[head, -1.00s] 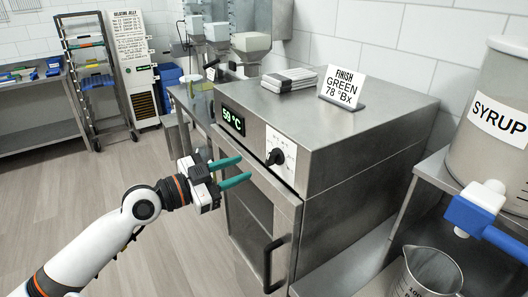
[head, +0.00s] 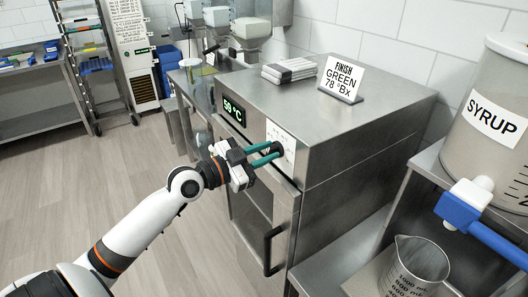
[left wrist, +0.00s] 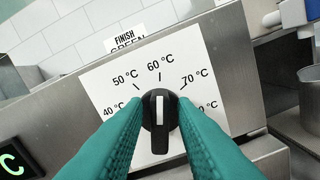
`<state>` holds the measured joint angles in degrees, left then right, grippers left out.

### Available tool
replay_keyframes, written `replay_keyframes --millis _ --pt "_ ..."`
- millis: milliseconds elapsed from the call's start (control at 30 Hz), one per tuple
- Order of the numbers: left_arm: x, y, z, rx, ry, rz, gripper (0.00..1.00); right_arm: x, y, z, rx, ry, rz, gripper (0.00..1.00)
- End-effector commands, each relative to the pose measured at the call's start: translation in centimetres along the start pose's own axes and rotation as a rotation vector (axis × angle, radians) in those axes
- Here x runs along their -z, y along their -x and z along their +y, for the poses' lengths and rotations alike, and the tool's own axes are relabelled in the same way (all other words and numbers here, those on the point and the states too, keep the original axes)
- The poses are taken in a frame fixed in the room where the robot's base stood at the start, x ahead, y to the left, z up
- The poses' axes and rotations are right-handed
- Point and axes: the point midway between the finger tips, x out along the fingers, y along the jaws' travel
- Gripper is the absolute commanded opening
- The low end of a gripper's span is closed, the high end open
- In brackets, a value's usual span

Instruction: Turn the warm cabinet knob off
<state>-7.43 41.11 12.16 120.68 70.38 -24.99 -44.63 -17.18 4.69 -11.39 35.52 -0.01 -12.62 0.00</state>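The warm cabinet (head: 345,130) is a steel box with a lit temperature display (head: 233,110) and a white dial plate (head: 288,138). Its black knob (left wrist: 160,143) has a white pointer line that points up towards 60 °C in the left wrist view. The plate shows 40, 50, 60 and 70 °C marks, with a further mark at right partly hidden by a finger. My left gripper (left wrist: 160,102) has its two green fingers apart, one on each side of the knob. I cannot tell whether they touch it. My right gripper is out of view.
A cabinet door handle (head: 272,250) sticks out below the knob. A FINISH GREEN sign (head: 342,78) and stacked trays (head: 290,70) stand on top. A syrup tank (head: 490,125) with a blue-handled tap and a measuring jug (head: 415,268) are at right. Floor at left is clear.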

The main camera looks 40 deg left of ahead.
Motion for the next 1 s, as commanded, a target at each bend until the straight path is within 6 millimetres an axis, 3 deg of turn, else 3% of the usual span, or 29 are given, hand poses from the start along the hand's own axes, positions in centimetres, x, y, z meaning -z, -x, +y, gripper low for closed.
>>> replay_keyframes --millis 33,133,567,1000 --pt "-0.01 0.01 0.00 0.000 0.000 0.000 0.16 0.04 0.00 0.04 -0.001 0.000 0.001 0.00" --pt "-0.01 0.02 0.01 0.000 0.000 0.000 0.00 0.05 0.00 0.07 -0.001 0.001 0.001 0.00" --pt "-0.04 0.02 0.07 0.000 0.062 -0.001 0.00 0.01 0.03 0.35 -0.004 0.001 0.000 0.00" --pt "-0.04 0.01 0.38 0.001 0.414 -0.001 0.00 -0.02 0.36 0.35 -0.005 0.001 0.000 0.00"
